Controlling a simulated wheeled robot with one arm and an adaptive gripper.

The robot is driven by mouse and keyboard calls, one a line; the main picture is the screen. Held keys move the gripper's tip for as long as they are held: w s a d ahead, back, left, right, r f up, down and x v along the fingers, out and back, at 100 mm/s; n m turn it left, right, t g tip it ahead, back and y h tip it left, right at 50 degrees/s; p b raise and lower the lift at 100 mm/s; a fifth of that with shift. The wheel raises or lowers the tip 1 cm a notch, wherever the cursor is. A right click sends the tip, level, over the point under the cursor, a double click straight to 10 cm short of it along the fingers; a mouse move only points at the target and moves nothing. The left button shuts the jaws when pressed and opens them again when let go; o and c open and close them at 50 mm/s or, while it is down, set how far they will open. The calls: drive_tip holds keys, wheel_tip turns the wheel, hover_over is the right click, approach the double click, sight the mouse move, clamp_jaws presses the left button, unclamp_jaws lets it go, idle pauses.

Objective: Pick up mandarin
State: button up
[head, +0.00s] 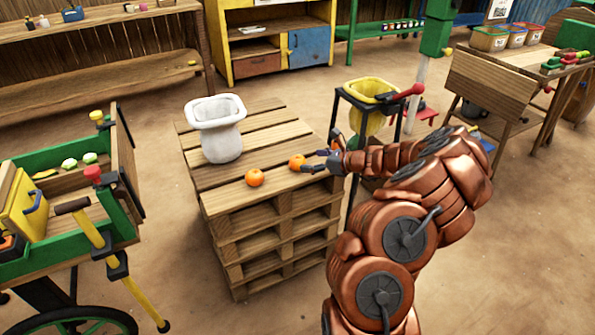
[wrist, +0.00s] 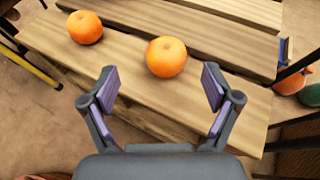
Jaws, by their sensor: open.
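Two orange mandarins rest on the slatted top of a wooden pallet stack (head: 250,138). The right mandarin (head: 297,161) is close to my gripper (head: 318,161) in the head view. In the wrist view this mandarin (wrist: 166,57) sits just beyond my gripper's fingertips (wrist: 160,82), roughly centred between them. The left mandarin (head: 254,177) lies nearer the pallet's front edge; it also shows in the wrist view (wrist: 85,27), upper left. My gripper is open and empty, with its two purple-padded fingers spread apart.
A white sack (head: 218,135) with a rolled rim stands on the pallet behind the mandarins. A black stand holding a yellow bag (head: 370,92) is right of the pallet. A green and yellow cart (head: 70,190) is at the left. Open floor lies between them.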

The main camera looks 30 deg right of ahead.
sight(304, 162)
drive_tip(key=shift+d+f, duration=0.25)
drive_tip(key=shift+f, duration=0.15)
drive_tip(key=shift+b+x, duration=0.35)
drive_tip(key=shift+x, duration=0.95)
drive_tip(key=x, duration=0.2)
drive_tip(key=b+x, duration=0.1)
drive_tip(key=x, duration=0.1)
drive_tip(key=shift+d+f, duration=0.15)
drive_tip(key=shift+f, duration=0.25)
drive_tip(key=shift+w, duration=0.4)
drive_tip(key=shift+c, duration=0.2)
drive_tip(key=c, duration=1.2)
drive_tip(key=shift+c, duration=0.2)
